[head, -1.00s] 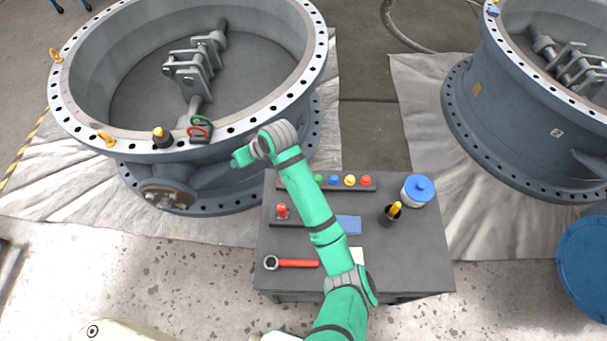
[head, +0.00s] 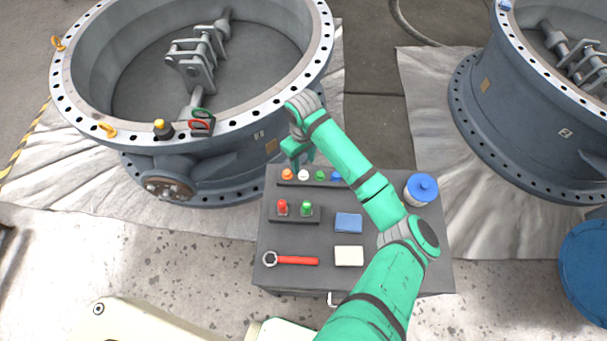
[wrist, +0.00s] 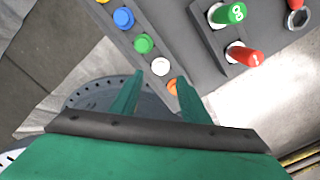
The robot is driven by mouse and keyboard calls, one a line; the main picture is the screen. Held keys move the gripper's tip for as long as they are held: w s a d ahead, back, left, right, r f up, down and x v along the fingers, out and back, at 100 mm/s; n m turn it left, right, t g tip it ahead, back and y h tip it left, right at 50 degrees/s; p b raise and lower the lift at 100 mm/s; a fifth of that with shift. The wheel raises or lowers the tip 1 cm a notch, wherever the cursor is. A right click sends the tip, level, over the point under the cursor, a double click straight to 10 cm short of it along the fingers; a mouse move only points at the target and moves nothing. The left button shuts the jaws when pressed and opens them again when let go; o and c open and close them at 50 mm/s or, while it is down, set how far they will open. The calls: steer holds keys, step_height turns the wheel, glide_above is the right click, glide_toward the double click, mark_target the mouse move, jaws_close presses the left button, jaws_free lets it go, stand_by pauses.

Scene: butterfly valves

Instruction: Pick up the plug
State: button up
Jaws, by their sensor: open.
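A row of small coloured plugs sits in a dark rack (head: 296,184) at the back of the dark table. An orange plug (head: 287,174), a white plug (head: 303,175), a green plug (head: 320,175) and a blue plug (head: 336,176) show; my arm hides the rest of the row. My gripper (head: 299,161) is open and empty, behind and above the rack's left end. In the wrist view, my fingers (wrist: 159,84) point toward the white plug (wrist: 161,66); the orange plug (wrist: 173,87) is partly hidden by the right finger.
A holder with a red (head: 282,208) and a green cylinder (head: 306,209) stands before the rack. A red-handled wrench (head: 296,260), blue block (head: 348,223), white block (head: 348,256) and blue-lidded jar (head: 421,189) are on the table. A large valve (head: 230,150) stands behind.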

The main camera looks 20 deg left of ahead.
mark_target(303, 173)
steer(key=shift+s+f, duration=0.1)
steer(key=shift+f, duration=2.75)
steer(key=shift+c, duration=0.7)
jaws_close()
